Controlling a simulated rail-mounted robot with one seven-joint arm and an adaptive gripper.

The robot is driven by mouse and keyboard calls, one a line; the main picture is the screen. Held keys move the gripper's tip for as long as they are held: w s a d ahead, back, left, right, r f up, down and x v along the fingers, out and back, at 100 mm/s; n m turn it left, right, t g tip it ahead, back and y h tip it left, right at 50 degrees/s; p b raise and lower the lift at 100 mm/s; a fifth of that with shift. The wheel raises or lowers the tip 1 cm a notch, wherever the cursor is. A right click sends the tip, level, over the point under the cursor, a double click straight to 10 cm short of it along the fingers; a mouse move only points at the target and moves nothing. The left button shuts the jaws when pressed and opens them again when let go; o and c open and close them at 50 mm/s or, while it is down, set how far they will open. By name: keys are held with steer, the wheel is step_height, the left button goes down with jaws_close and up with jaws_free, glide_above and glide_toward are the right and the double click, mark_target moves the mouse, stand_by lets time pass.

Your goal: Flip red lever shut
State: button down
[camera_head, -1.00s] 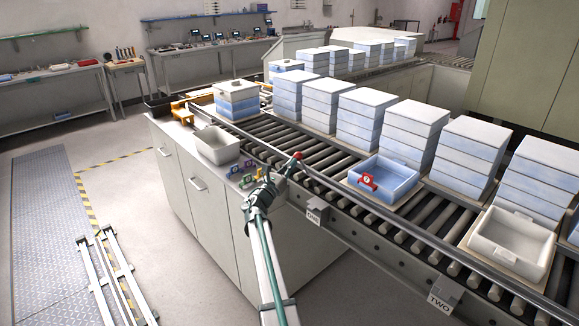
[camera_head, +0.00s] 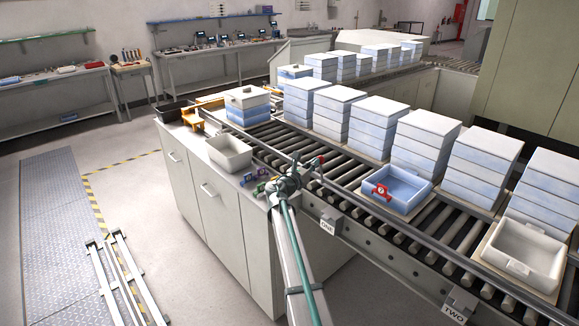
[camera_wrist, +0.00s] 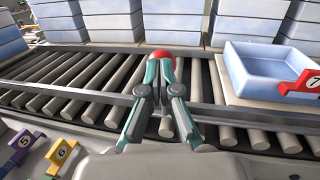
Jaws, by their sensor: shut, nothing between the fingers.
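The red lever's knob (camera_head: 321,160) shows at the near rail of the roller conveyor, just right of my gripper (camera_head: 306,166). In the wrist view, the red knob (camera_wrist: 160,53) is at the far end of my gripper (camera_wrist: 165,65), partly hidden by its teal fingertips. The fingers are shut with nothing held between them. The fingertips look against or very near the knob; I cannot tell whether they touch. The lever's shaft and pivot are mostly hidden.
A blue open tray (camera_head: 418,199) with a red tag numbered 7 (camera_head: 381,191) sits on the conveyor, right of the lever. Stacks of trays line the far side. A white bin (camera_head: 229,153) and several coloured tags stand on the counter at left.

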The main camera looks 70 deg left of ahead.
steer(key=shift+w+a+r+b, duration=0.2)
steer(key=shift+w+a, duration=0.05)
steer(key=shift+w, duration=0.35)
steer(key=shift+w+a+r+b, duration=0.2)
steer(key=shift+w+a, duration=0.05)
steer(key=shift+w, duration=0.35)
steer(key=shift+r, duration=0.15)
